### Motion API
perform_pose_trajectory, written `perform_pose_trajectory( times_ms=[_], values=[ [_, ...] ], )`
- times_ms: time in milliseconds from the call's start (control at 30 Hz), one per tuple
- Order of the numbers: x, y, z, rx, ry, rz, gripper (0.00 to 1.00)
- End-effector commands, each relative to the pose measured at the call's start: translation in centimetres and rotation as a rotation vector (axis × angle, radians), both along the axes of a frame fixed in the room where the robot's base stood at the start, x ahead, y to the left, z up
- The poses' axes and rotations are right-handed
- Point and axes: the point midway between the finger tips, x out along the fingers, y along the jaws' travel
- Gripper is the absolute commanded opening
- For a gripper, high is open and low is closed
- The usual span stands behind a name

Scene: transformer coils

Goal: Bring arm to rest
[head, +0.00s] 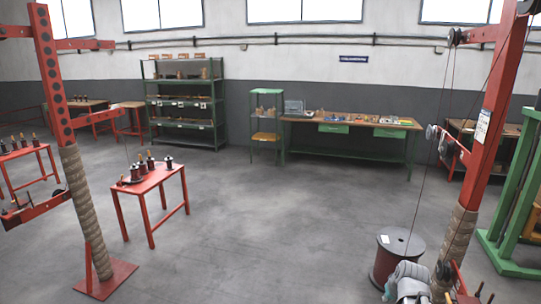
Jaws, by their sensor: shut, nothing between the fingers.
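My gripper and arm do not show in the head view, so their pose cannot be seen. The task names no other object.
Rope-wrapped red posts stand left (72,150) and right (478,150); the right one carries cables. A red table (160,178) with coils is left of centre. A spool (396,256) and a grey ribbed machine (408,282) are lower right. A workbench (352,121) stands behind. The middle floor is clear.

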Motion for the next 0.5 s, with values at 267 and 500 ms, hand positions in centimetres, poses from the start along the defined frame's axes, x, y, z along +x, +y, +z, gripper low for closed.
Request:
perform_pose_trajectory(
  times_ms=[267,500],
  values=[
    [-1.8,8.2,-1.0,0.026,0.152,0.059,0.0],
    [-4.2,14.2,-1.5,0.02,0.284,0.093,0.0]
  ],
)
